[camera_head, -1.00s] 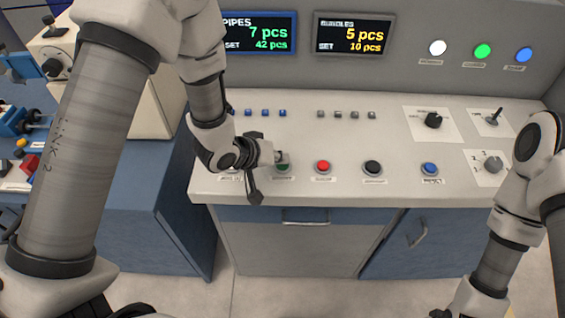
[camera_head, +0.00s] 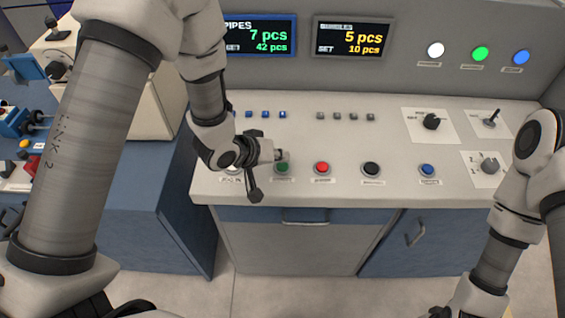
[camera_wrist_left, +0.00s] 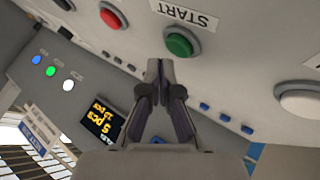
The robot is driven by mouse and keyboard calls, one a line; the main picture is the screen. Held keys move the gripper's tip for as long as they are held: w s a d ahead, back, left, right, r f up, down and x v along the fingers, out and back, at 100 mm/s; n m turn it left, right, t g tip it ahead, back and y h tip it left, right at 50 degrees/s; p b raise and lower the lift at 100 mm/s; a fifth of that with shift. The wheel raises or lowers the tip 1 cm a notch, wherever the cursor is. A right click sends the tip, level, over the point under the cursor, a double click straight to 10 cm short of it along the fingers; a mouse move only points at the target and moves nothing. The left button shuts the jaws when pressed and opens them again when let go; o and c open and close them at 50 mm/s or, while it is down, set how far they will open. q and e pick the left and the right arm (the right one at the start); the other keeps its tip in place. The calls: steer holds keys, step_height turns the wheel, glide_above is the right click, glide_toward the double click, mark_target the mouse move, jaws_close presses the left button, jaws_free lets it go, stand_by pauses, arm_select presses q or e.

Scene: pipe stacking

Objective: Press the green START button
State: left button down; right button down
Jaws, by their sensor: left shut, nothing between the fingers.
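The green START button (camera_head: 282,167) sits on the sloped front of the console, between a white button on its left and a red one on its right. It also shows in the left wrist view (camera_wrist_left: 179,44), with the label START beside it. My left gripper (camera_head: 281,155) is shut and empty, its tip just above and behind the button in the head view. In the left wrist view the closed fingertips (camera_wrist_left: 159,66) are close to the button, with a small gap in the picture; I cannot tell the depth. My right gripper is out of view; only my right arm shows.
A red button (camera_head: 322,168), a black button (camera_head: 371,170) and a blue button (camera_head: 428,171) are in the same row. Small blue and grey buttons lie behind. Two displays (camera_head: 352,37) stand at the back. Knobs (camera_head: 431,121) are at the right.

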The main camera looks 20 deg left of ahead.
mark_target(280, 166)
arm_select(q)
steer(key=shift+r, duration=0.1)
step_height(280, 166, up, 5)
steer(key=p, duration=0.5)
stand_by(0.6)
